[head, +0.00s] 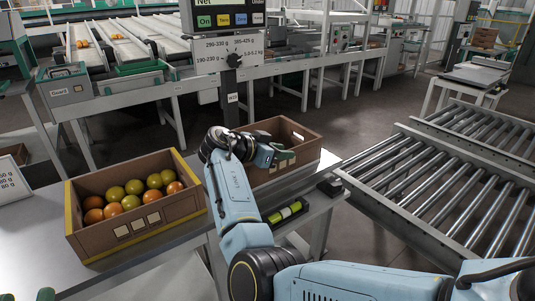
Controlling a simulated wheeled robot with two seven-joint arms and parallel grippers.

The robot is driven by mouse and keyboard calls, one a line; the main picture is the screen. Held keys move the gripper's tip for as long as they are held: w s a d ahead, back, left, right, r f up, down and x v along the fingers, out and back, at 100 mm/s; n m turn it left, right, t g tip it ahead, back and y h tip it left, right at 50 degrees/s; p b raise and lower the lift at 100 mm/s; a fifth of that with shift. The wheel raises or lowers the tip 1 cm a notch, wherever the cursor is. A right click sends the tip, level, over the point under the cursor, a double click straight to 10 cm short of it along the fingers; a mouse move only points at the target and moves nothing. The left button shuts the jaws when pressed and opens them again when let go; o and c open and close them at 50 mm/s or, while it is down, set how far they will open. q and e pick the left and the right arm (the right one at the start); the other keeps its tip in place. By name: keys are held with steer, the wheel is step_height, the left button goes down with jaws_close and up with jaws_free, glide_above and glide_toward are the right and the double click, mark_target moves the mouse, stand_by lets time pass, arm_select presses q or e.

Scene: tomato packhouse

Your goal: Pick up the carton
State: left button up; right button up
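A brown carton (297,169) with a hand hole in its end stands at the right end of the grey bench. Its inside is mostly hidden. A second brown carton (118,229) with yellow edges stands on the bench at left, filled with green, yellow and orange tomatoes (131,187). The wrist hides much of that carton's left side. Whether the fingers are open, or touch the carton, is unclear.
The bench (158,257) is bare in front of the tomato carton. A scale display post (230,85) stands behind the bench. A roller conveyor (440,190) is at right, across a floor gap.

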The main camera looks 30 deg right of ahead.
steer(key=shift+c, duration=0.4)
jaws_close()
stand_by(0.9)
